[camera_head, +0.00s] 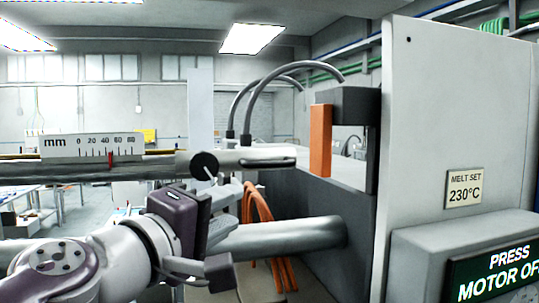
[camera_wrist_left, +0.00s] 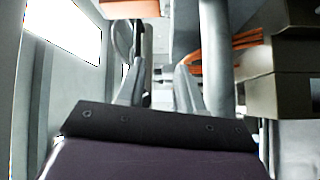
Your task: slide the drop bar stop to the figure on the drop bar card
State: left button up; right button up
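A white mm scale (camera_head: 92,145) with figures 0 to 80 sits along the bar at the left in the head view. A black round knob with a pale lever (camera_head: 205,165), seemingly the drop bar stop, sits on the bar right of the scale. My left gripper (camera_head: 226,199) is just below this knob, apparently apart from it. The left wrist view shows its two fingers (camera_wrist_left: 160,85) spread with nothing clearly between them. I see no card named for the drop bar. My right gripper is not in view.
A large grey machine cabinet (camera_head: 430,120) fills the right, with a "MELT SET 230°C" card (camera_head: 464,188) and a "PRESS MOTOR OFF" display (camera_head: 497,270). An orange block (camera_head: 320,140), orange hoses (camera_head: 262,215) and a thick grey pipe (camera_head: 290,236) are close to the gripper's right.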

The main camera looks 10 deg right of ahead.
aim_at(266, 167)
pick_arm(q)
jog(key=shift+n+h, duration=0.4)
jog(key=shift+n, duration=0.1)
jog(key=w+d+r+p, duration=0.1)
jog(key=w+d, duration=0.1)
jog(key=w+d+r+p, duration=0.1)
jog(key=w+d+r, duration=0.1)
jog(key=w+d, duration=0.1)
jog(key=w+d+r+p, duration=0.1)
jog(key=w+d, duration=0.1)
jog(key=shift+w+d+r+p, duration=0.25)
jog(key=shift+w+d+p, duration=0.05)
jog(key=shift+w+p, duration=0.1)
jog(key=shift+w+d+t, duration=0.25)
jog(key=shift+w+t, duration=0.05)
jog(key=shift+w, duration=0.15)
jog(key=shift+d, duration=0.1)
grip_shut()
